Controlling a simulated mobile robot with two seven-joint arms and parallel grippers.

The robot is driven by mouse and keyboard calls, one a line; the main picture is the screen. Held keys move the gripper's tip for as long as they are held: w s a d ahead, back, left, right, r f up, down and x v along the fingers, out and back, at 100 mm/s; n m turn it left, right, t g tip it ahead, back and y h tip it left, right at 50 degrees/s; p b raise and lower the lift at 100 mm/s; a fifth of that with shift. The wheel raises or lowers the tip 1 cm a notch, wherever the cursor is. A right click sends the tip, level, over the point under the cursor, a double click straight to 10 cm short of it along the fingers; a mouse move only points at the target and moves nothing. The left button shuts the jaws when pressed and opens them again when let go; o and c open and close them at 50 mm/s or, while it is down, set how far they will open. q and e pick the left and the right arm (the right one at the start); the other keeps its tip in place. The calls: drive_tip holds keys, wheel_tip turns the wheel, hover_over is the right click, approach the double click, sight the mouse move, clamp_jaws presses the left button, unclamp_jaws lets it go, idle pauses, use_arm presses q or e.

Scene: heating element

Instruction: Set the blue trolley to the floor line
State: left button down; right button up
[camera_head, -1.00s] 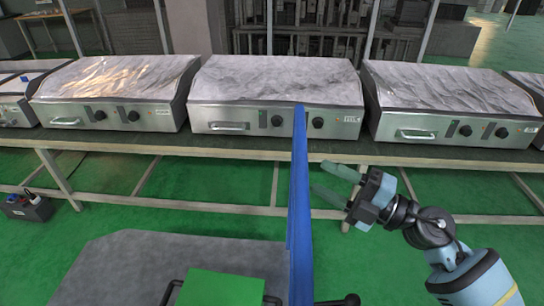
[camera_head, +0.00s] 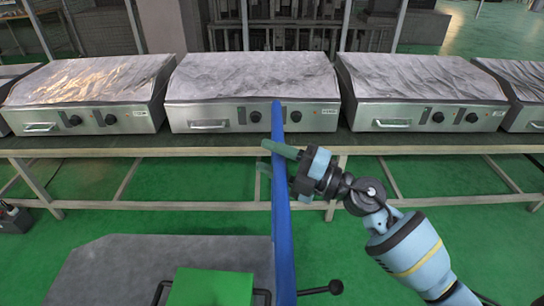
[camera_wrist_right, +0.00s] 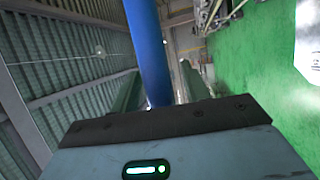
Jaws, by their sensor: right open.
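The blue trolley shows as a tall blue upright bar (camera_head: 283,215) in the middle of the head view, beside a grey flat surface (camera_head: 130,265) low in the picture. I cannot tell how the bar joins that surface. My right gripper (camera_head: 268,158) is open at the upper part of the bar. One green finger crosses in front of the bar and the other shows partly behind it. In the right wrist view the blue bar (camera_wrist_right: 149,50) stands between the two spread fingers (camera_wrist_right: 160,90). My left gripper is out of view. No floor line can be made out.
Several steel griddles with wrapped tops, such as the middle one (camera_head: 250,90), stand on a long bench (camera_head: 100,143) behind the bar. A green block (camera_head: 210,288) and a black-knobbed lever (camera_head: 334,287) are low in front. Green floor at the right is open.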

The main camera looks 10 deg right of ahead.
drive_tip(key=shift+w+a, duration=0.1)
drive_tip(key=shift+c, duration=0.5)
clamp_jaws()
